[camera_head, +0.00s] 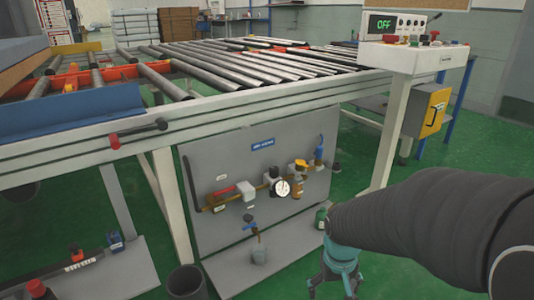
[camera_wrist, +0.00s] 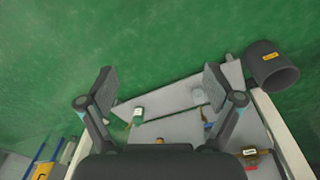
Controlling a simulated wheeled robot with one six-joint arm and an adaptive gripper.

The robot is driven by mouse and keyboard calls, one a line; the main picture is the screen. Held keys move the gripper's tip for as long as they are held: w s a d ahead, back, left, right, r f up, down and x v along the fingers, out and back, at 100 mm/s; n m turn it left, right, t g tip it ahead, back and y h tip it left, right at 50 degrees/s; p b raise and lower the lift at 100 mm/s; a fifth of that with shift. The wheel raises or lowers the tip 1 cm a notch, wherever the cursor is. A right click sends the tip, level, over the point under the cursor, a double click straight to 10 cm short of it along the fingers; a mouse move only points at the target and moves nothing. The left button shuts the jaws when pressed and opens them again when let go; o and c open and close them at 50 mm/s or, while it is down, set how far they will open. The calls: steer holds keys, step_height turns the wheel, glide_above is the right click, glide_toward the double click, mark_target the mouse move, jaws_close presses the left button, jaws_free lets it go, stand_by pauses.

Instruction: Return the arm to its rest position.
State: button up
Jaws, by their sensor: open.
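My gripper (camera_wrist: 160,95) shows in the wrist view with its two dark fingers spread apart and nothing between them. In the head view my arm comes in from the right, and the gripper (camera_head: 335,283) hangs at its end near the bottom edge, partly cut off by the frame. It is in front of and to the right of the grey panel's lower shelf. In the wrist view the floor and the shelf lie beyond the fingers.
A roller conveyor table (camera_head: 235,101) spans the scene. Below it stands a grey panel (camera_head: 225,160) with a gauge (camera_head: 282,188) and valves. A dark bin (camera_head: 186,283) stands at its left. A control console (camera_head: 415,57) reads OFF. Green floor (camera_head: 385,240) is open at right.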

steer(key=s+r+t+p, duration=0.2)
steer(key=s+r, duration=0.3)
steer(key=r, duration=0.5)
steer(key=s+r+m+t+p, duration=0.1)
steer(key=s+r, duration=0.4)
steer(key=r, duration=0.5)
steer(key=shift+d+r+t+y+p, duration=0.15)
steer(key=shift+r+t+y+p, duration=0.2)
steer(key=shift+t+p, duration=0.6)
steer(key=shift+s, duration=0.1)
